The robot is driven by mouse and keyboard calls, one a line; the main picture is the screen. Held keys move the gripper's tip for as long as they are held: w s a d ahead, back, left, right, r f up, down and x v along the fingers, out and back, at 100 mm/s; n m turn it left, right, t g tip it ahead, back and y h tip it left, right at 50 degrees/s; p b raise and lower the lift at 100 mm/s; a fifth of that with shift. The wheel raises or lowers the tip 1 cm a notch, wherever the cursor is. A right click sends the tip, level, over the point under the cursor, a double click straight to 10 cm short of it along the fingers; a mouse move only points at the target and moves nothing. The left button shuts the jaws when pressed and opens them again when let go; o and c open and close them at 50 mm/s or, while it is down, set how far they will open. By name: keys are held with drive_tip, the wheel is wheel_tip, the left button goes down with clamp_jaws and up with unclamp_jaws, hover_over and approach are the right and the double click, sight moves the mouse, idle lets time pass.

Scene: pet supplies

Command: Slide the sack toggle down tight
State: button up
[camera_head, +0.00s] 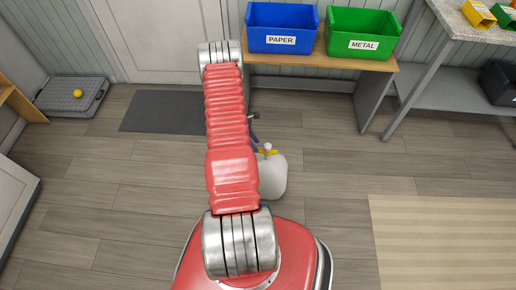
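A whitish sack (274,178) stands on the wood floor in the middle of the view. Its left side is hidden behind my red arm. A yellow piece (267,153), which looks like the toggle, sits across the sack's neck, with a small pale tip (267,146) above it. I cannot tell how tight the toggle is. My gripper is mostly hidden behind my arm; only a small dark part (254,116) that may belong to it shows beyond and above the sack. Whether it touches the toggle or holds anything does not show.
A wooden bench (310,58) at the back holds a blue PAPER bin (281,43) and a green METAL bin (364,45). A dark mat (163,112) lies by the door. A striped rug (440,240) lies at right. The floor right of the sack is clear.

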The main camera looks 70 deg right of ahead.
drive_tip(key=shift+x, duration=2.1)
drive_tip(key=shift+c, duration=0.2)
clamp_jaws()
